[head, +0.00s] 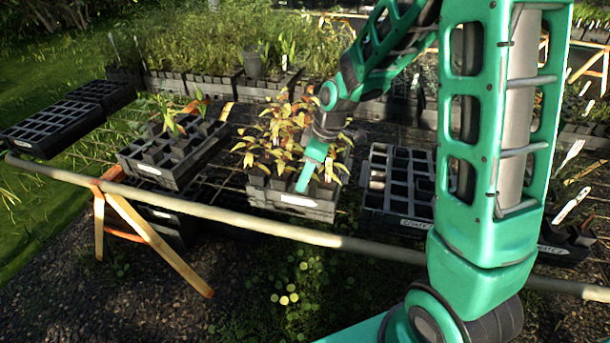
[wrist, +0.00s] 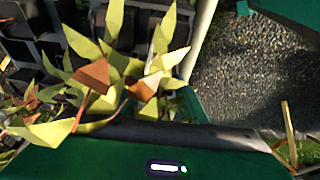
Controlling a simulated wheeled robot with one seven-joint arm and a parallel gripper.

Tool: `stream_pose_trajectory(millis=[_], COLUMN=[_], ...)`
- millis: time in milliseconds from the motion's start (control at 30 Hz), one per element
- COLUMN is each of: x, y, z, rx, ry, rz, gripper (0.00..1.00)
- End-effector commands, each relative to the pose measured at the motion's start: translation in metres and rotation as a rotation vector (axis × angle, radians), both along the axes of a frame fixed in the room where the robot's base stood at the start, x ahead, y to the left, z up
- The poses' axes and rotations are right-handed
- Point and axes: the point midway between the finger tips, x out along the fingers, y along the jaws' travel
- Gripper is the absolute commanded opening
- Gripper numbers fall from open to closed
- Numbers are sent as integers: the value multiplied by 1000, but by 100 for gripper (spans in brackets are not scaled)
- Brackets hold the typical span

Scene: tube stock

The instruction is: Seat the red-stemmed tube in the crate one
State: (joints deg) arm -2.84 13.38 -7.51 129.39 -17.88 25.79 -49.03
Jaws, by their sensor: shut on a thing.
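My gripper (head: 308,176) reaches down into the middle black crate (head: 305,213), among plants with yellow-green and orange leaves. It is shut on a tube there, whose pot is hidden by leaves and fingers. In the wrist view, yellow-green and rust-coloured leaves (wrist: 150,85) stand close by the green finger, and a reddish stem (wrist: 77,118) shows at left. I take the held one as the red-stemmed tube, but cannot tell its stem apart. A black crate with empty cells (head: 376,172) stands to the right; its label (head: 415,224) seems to begin "CRATE", its number unclear.
A crate with a few seedlings (head: 150,174) stands left of the middle one. Empty cell trays (head: 50,128) lie at far left. A round rail (head: 230,218) runs along the front edge. Dense potted plants (head: 200,50) fill the back. White tags (head: 571,206) stand at right.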

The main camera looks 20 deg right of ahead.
Motion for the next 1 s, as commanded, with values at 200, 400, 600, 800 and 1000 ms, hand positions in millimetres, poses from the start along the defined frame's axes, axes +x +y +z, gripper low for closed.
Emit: stream_pose_trajectory(millis=[200, 400, 600, 800, 1000], x=[0, 0, 1, 0, -5], y=[0, 0, -1, -3, -10], z=[-4, -4, -4, 2, 32], rx=[0, -1, -1, -1, -1], ry=[0, -1, -1, -3, -6], rz=[0, 0, -2, -3, -4], gripper=[0, 60, 60, 60, 60])
